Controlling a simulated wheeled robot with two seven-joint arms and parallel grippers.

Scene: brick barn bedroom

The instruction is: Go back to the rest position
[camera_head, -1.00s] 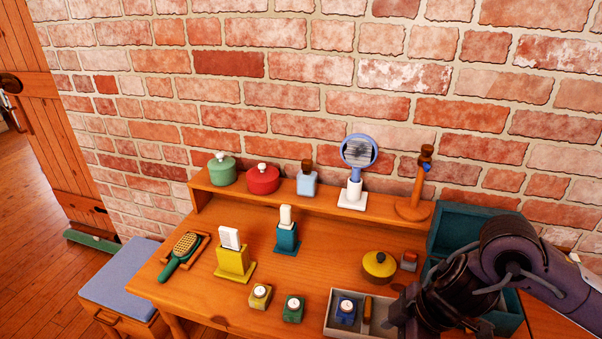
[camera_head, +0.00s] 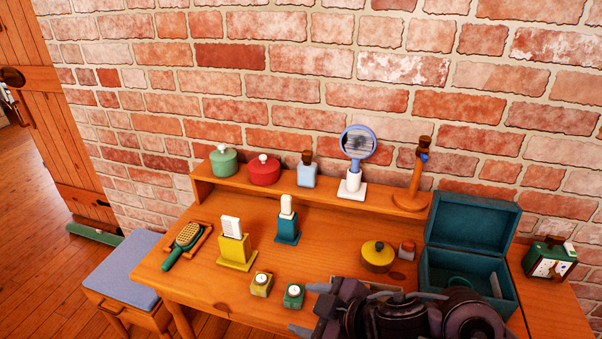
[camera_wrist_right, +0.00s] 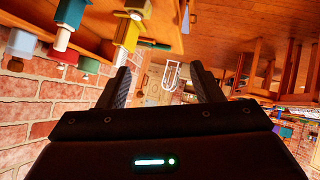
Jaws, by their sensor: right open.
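My right gripper (camera_head: 308,309) is at the front edge of the dressing table (camera_head: 200,285), pointing left, with its two fingers apart and nothing between them. In the right wrist view my gripper (camera_wrist_right: 164,84) also shows open and empty, with the room beyond it. My right arm covers the front middle of the table and most of the tray there. My left gripper is not in view.
The yellow box (camera_head: 262,284) and green box (camera_head: 293,295) stand close beside my right gripper. A yellow pot (camera_head: 377,257) and an open teal chest (camera_head: 468,231) lie behind my arm. A clock (camera_head: 549,260) stands at right. A stool (camera_head: 122,268) is at left.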

